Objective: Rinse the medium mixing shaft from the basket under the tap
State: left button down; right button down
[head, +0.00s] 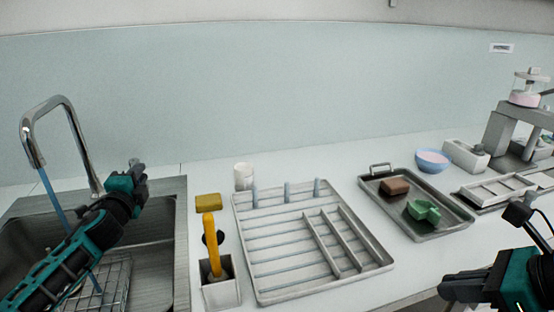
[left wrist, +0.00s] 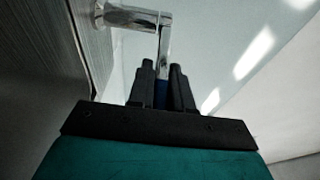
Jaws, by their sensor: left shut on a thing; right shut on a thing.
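A chrome tap (head: 62,105) arches over the sink (head: 178,235) at the left, and a blue stream of water (head: 52,197) runs from its spout. My left gripper (head: 138,168) is beside the tap's base. In the left wrist view its fingers (left wrist: 162,85) are shut on the tap's lever (left wrist: 165,48). A wire basket (head: 105,285) stands in the sink, partly hidden by my left arm. My right gripper (head: 452,288) is at the lower right and shut; what it holds cannot be made out. I cannot make out the medium mixing shaft.
A holder with a yellow-handled brush (head: 211,245) and a yellow sponge (head: 208,202) stand right of the sink. A white slotted rack (head: 270,293) with upright pegs fills the middle. A metal tray (head: 455,222) holds a brown block and a green scoop. A blue bowl (head: 432,160) stands behind.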

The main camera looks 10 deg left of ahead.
pick_arm(q)
jog(key=c, duration=1.1)
grip_release()
jog(key=shift+s, duration=0.1)
jog(key=v, duration=1.1)
jog(key=shift+s+d, duration=0.15)
jog(key=shift+s, duration=0.25)
